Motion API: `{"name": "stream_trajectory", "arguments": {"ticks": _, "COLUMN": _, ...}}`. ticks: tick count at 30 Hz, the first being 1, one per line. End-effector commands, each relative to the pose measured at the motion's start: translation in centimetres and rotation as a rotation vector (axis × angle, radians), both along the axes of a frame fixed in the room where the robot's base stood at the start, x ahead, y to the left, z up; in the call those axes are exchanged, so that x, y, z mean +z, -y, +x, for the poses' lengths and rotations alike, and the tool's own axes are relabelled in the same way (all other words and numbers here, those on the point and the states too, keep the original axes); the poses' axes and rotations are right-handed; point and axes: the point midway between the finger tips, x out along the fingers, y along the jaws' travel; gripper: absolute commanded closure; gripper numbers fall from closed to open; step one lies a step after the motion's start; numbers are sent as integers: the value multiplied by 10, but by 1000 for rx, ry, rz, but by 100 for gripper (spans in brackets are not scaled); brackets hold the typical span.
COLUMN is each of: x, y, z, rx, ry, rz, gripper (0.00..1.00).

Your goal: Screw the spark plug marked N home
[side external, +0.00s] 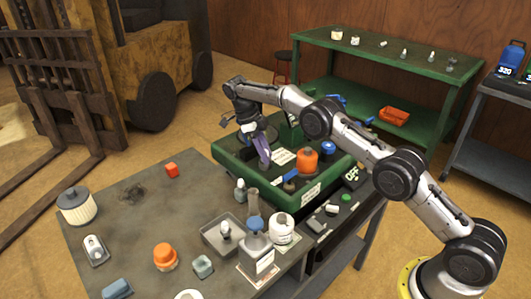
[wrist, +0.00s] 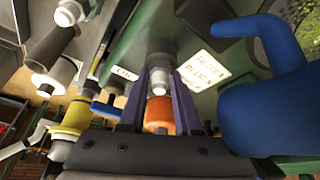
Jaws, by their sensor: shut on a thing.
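My gripper (side external: 263,160) has purple fingers and is pointed down over the green mower deck (side external: 232,165). In the wrist view its fingers (wrist: 163,98) are shut around a narrow piece with a pale metallic part (wrist: 158,82) and an orange part (wrist: 158,113); I take this to be the spark plug. Its far end lines up with a grey cylindrical part (wrist: 160,50) on the deck. I cannot tell whether it is seated, and no N is legible on it. White labels (wrist: 203,68) lie beside it. In the side view the fingers hide the piece.
A blue curved handle (wrist: 265,105) stands close right of the fingers. A yellow part (wrist: 72,118) is to their left. On the deck, an orange cap (side external: 307,160) stands near the gripper. The bench (side external: 130,215) holds a tray (side external: 210,240), bottle and jars.

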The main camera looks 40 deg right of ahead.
Motion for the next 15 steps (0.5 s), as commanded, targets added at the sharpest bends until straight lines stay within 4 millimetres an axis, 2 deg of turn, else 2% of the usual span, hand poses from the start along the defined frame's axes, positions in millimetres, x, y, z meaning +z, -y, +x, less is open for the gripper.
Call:
{"name": "stream_trajectory", "arguments": {"ticks": 1, "x": -5, "y": -1, "z": -3, "rx": -23, "ry": -15, "rz": 4, "gripper": 100}}
{"name": "stream_trajectory", "arguments": {"ticks": 8, "x": -4, "y": -2, "z": -3, "rx": -21, "ry": -15, "rz": 3, "gripper": 100}}
{"name": "stream_trajectory", "arguments": {"ticks": 9, "x": -4, "y": -2, "z": -3, "rx": -20, "ry": -16, "rz": 3, "gripper": 63}}
{"name": "stream_trajectory", "arguments": {"ticks": 14, "x": -5, "y": -1, "z": -3, "rx": -19, "ry": -14, "rz": 1, "gripper": 34}}
{"name": "stream_trajectory", "arguments": {"ticks": 15, "x": -5, "y": 0, "z": -2, "rx": -18, "ry": -13, "rz": 1, "gripper": 34}}
